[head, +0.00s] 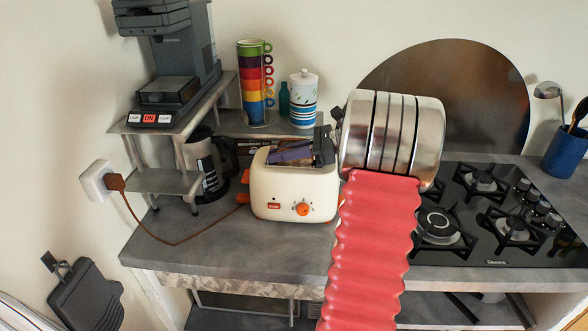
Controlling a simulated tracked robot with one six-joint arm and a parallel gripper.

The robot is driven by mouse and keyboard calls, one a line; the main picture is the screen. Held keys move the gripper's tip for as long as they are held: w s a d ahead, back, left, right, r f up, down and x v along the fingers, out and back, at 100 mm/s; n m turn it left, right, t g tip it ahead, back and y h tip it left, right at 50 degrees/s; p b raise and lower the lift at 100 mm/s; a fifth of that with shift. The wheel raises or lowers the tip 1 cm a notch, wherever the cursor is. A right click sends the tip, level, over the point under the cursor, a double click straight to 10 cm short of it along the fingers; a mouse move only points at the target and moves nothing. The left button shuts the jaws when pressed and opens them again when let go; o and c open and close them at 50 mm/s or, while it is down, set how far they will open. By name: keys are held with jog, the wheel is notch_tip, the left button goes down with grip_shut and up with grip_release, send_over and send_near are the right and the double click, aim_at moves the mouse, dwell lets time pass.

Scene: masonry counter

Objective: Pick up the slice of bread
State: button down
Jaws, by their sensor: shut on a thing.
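The cream toaster (294,193) stands upright on the counter, with an orange dial and an orange lever. My gripper (318,148) is at the right end of the toaster's top, a small dark shape partly hidden by my arm. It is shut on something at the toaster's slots. A dark purplish patch shows along the slot opening. I cannot make out the slice of bread clearly; the toaster's body and my gripper hide that spot.
A black gas hob (500,215) lies to the right. Stacked colored cups (254,85) and a white canister (303,98) stand behind the toaster. A coffee machine (170,80) is on the left shelf. The counter's front left (190,255) is clear except for a brown cord (150,232).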

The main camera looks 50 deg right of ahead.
jog(key=shift+r, duration=0.1)
notch_tip(320, 180, up, 18)
dwell(0.7)
jog(key=shift+s, duration=0.1)
dwell(0.5)
